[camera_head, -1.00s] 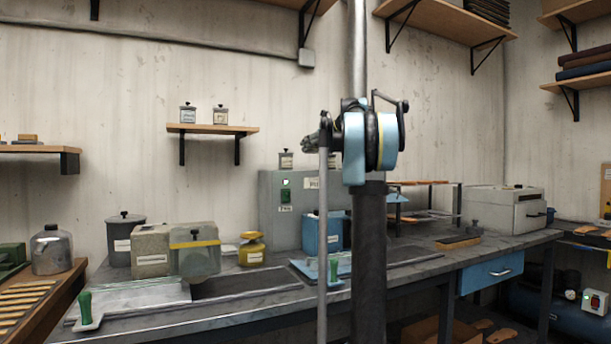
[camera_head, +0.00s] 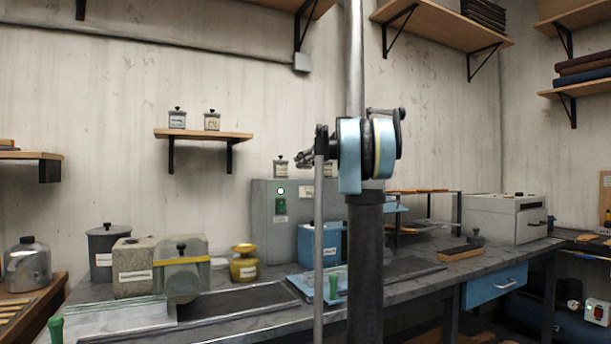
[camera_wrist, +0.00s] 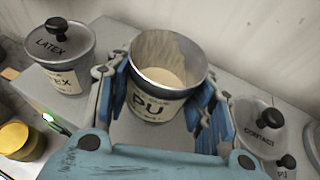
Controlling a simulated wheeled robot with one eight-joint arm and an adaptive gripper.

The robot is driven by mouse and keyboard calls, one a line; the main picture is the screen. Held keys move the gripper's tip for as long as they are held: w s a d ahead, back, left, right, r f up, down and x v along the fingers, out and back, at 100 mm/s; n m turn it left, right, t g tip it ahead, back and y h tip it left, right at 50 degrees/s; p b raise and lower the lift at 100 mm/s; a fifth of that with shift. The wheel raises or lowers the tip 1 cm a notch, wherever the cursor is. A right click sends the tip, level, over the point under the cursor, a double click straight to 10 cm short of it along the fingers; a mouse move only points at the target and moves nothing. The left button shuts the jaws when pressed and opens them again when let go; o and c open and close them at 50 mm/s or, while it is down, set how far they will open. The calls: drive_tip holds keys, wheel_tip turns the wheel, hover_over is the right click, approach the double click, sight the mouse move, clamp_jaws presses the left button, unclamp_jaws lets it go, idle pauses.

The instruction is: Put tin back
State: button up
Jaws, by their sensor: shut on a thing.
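The lidless, pale PU tin (camera_wrist: 155,100) stands upright between the fingers of my gripper (camera_wrist: 163,85) in the wrist view. The gripper is shut on its sides. I look into its open mouth and see a pale inside. In the head view my gripper (camera_head: 305,160) is just above the grey cabinet's top, side-on, and the tin cannot be made out there. The lidded LATEX tin (camera_wrist: 62,55) is left of the PU tin, and the lidded CONTACT tin (camera_wrist: 262,130) is right of it. Whether the PU tin touches the surface below is unclear.
A wall shelf (camera_head: 203,134) holds two lidded tins, with bare board at its right. The grey cabinet (camera_head: 270,220) stands on the crowded bench behind a blue box (camera_head: 306,243).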

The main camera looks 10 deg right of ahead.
sight(310, 168)
drive_tip(key=shift+f, duration=2)
drive_tip(key=o, duration=1.4)
drive_tip(key=shift+f, duration=0.1)
drive_tip(key=v, duration=1.2)
